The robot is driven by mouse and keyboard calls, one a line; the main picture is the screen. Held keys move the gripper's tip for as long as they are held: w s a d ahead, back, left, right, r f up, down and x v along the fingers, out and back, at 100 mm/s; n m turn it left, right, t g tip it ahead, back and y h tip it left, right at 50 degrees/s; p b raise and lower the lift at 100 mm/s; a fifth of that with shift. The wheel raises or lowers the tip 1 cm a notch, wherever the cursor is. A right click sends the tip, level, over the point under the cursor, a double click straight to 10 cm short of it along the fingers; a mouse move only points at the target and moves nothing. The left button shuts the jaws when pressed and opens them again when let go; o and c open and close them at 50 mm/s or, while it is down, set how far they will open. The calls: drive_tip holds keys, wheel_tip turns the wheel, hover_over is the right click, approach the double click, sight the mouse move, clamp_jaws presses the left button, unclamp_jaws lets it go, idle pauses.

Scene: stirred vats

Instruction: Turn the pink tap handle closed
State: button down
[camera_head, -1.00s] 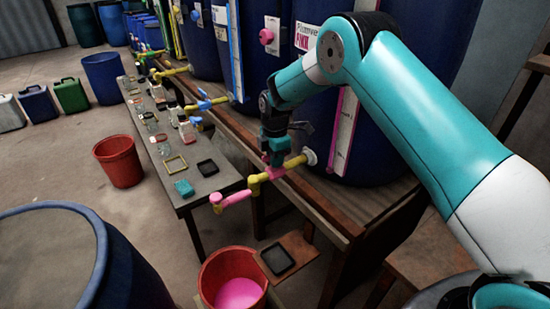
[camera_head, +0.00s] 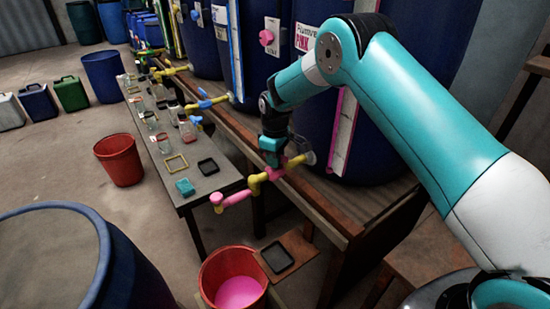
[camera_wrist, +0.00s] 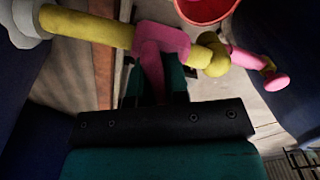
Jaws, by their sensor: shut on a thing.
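The pink tap handle (camera_wrist: 152,72) sits on a yellow pipe (camera_wrist: 85,27) that comes out of a blue vat (camera_head: 365,130). My gripper (camera_wrist: 155,85) is shut on the handle, with a finger on each side of it in the wrist view. In the head view my gripper (camera_head: 272,158) is over the tap, and the handle is mostly hidden behind it. The pink spout (camera_head: 232,198) points out to the left, past a yellow elbow (camera_head: 256,183). A red bucket (camera_head: 232,270) with pink liquid stands on the floor below the spout.
A low grey table (camera_head: 215,180) with trays and jars runs along the left of the vat bench (camera_head: 330,215). A blue drum (camera_head: 125,270) fills the lower left. Another red bucket (camera_head: 119,160) stands on open floor. A blue tap (camera_head: 205,103) lies farther back.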

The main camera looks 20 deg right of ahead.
drive_tip(key=m, duration=0.5)
drive_tip(key=shift+r+m, duration=0.1)
drive_tip(key=shift+m, duration=0.2)
idle(0.4)
drive_tip(key=c, duration=1.1)
unclamp_jaws()
wheel_tip(320, 180, up, 17)
drive_tip(key=shift+r, duration=0.2)
